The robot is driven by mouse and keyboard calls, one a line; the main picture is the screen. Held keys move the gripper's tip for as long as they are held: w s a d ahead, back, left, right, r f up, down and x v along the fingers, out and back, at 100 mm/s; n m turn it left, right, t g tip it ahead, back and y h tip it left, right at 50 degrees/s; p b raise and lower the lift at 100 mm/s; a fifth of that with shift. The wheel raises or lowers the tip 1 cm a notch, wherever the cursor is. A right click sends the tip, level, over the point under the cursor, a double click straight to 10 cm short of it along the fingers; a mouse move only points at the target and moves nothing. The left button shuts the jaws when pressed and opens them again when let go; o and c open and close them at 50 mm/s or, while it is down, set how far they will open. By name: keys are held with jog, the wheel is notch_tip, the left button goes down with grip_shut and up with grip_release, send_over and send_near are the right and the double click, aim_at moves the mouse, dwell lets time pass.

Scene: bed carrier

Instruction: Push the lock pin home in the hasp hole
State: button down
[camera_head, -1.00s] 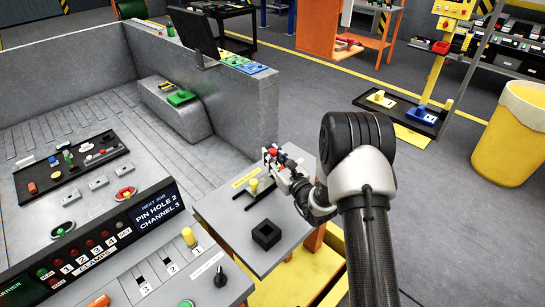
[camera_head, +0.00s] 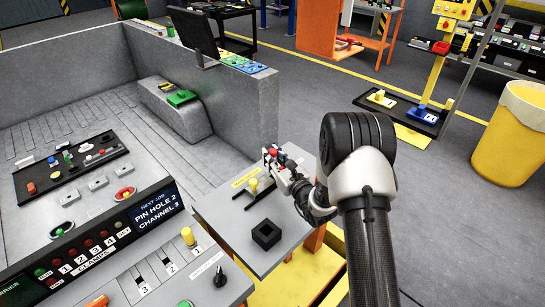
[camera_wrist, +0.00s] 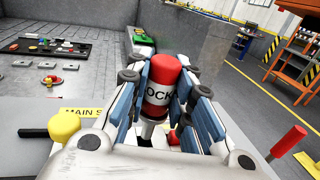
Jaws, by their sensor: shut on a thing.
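The lock pin (camera_wrist: 160,90) has a red head with a white band lettered "OCK" and stands roughly upright in the wrist view. My gripper (camera_head: 273,158) is shut on it, with blue-faced fingers on both sides of the red body. A short pale metal part shows below the head, between the fingers. The hasp hole is hidden by my gripper and the pin, so I cannot tell how deep the pin sits. A yellow-knobbed lever (camera_head: 253,187) stands close beside my gripper on the grey panel, next to a yellow "MAIN S..." label (camera_wrist: 82,112).
A black square socket block (camera_head: 266,235) stands on the same panel (camera_head: 225,212), nearer the front. A red handle (camera_wrist: 289,141) rises right of my gripper. A grey walled bed (camera_head: 245,115) lies to the left, and a control console (camera_head: 90,250) at front left.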

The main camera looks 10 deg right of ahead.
jog(key=shift+f+b, duration=1.05)
jog(key=shift+f, duration=0.25)
jog(key=shift+f, duration=1)
jog(key=c, duration=1.3)
grip_release()
jog(key=shift+c, duration=0.2)
jog(key=v, duration=1.2)
